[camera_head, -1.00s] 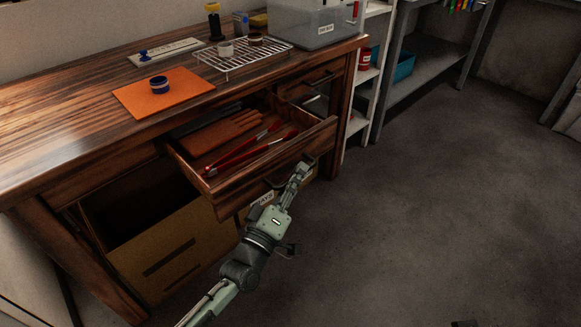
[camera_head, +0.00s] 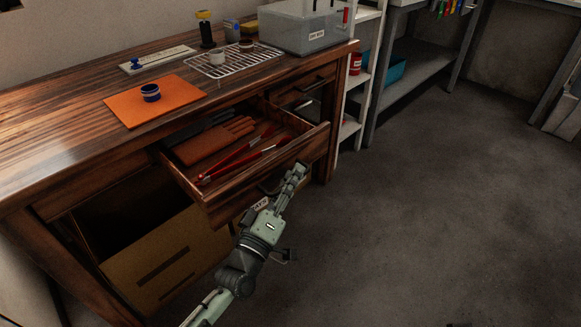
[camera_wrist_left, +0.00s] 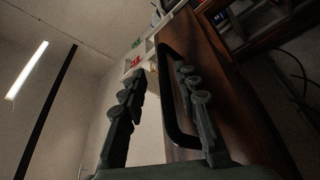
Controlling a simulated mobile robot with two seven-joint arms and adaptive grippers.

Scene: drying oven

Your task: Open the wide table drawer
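The wide wooden table drawer (camera_head: 232,200) stands pulled out from under the tabletop. Red-handled tools (camera_head: 236,165) and a brown block-like item (camera_head: 214,141) lie inside it. My left gripper (camera_head: 297,174) is at the drawer's front, by its dark handle (camera_head: 268,188). In the left wrist view the fingers of my left gripper (camera_wrist_left: 158,98) are spread apart. The black handle bar (camera_wrist_left: 167,95) runs between them, nearer the right finger, with a gap to the left finger. My right gripper is not in view.
The wooden table (camera_head: 60,120) carries an orange mat (camera_head: 160,106), a wire rack (camera_head: 232,64) and a grey bin (camera_head: 305,30). A cardboard box (camera_head: 165,262) sits below the drawer. Floor (camera_head: 430,230) on the right is clear.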

